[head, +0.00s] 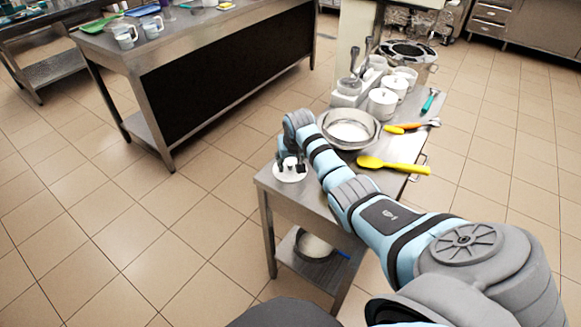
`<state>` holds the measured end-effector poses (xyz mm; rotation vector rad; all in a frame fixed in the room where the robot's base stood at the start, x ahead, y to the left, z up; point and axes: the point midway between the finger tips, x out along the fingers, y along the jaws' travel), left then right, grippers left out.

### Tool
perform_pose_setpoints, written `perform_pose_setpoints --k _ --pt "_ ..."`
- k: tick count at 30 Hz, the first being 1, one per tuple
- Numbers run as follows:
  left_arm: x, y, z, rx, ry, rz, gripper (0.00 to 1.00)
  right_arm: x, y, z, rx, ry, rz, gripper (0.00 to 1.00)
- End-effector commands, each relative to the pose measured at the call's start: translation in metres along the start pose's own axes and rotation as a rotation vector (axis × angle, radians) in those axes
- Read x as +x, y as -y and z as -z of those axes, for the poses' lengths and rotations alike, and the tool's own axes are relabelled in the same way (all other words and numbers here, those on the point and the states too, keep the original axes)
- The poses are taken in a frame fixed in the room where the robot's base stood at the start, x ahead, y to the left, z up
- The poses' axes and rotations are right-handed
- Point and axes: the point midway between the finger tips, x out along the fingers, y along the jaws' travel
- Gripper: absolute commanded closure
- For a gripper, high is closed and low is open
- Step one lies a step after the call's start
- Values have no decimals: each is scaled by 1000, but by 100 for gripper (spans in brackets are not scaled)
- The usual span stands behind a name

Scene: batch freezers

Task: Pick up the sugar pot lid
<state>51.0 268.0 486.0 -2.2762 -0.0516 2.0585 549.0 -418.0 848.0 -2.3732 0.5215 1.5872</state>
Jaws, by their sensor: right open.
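A round white lid with a small knob (289,176), which looks like the sugar pot lid, lies at the near left corner of the steel table. My right gripper (291,165) is over it, fingers pointing down. Its dark fingertips are open, one on each side of the knob; I cannot tell whether they touch it. My right arm reaches in from the lower right and hides part of the table. White pots (382,104) stand farther back on the same table. My left gripper is out of view.
A steel bowl with white contents (348,130) stands close behind my right forearm. A yellow spatula (393,166), an orange tool (404,128) and a teal tool (430,100) lie on the right side. Another pan (313,246) sits on the lower shelf. Tiled floor is free at left.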

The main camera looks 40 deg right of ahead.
Motion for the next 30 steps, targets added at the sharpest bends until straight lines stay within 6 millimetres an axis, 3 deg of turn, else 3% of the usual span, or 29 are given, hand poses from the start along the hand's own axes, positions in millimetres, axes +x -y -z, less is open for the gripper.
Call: perform_pose_setpoints --k 7,14,15,25,30 --pt "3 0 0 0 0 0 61 6 0 0 -2 -1 0 58" --pt "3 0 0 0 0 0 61 6 0 0 -1 -1 0 93" --pt "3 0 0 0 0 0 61 6 0 0 -1 -1 0 94" --pt "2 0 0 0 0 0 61 4 0 1 -1 -2 0 94" --pt "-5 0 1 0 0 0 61 -14 0 9 -1 -4 0 94"
